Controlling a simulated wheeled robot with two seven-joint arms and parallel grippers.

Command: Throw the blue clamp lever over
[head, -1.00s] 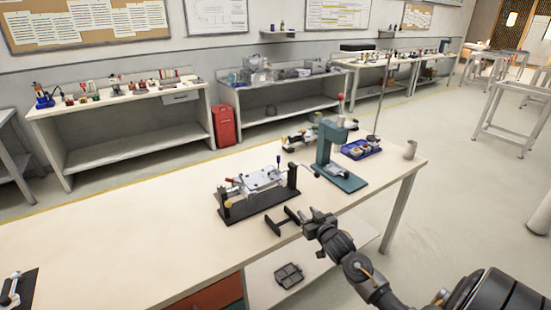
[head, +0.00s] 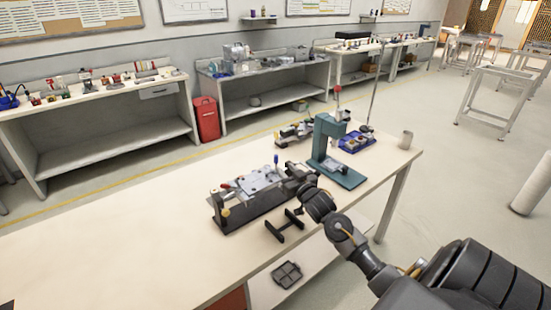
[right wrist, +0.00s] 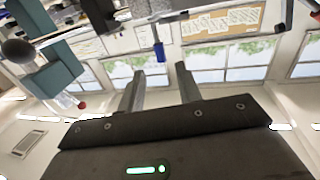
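The blue clamp lever (head: 276,160) stands upright on the grey plate of a black clamp fixture (head: 262,205) on the workbench. A red-tipped lever (head: 226,186) lies low at the fixture's left end. My right gripper (head: 308,188) is at the fixture's right end, to the right of the blue lever; its fingers are hard to make out in the head view. In the right wrist view the two fingers (right wrist: 160,72) are spread, with nothing between them. The blue lever (right wrist: 159,52) shows beyond the fingertips, apart from them. My left gripper is out of view.
A teal press (head: 330,152) with a red knob stands close behind and right of my right gripper. A black stand (head: 284,226) is at the bench's front edge. A blue tray (head: 355,142) lies beyond the press. The left part of the workbench (head: 130,235) is clear.

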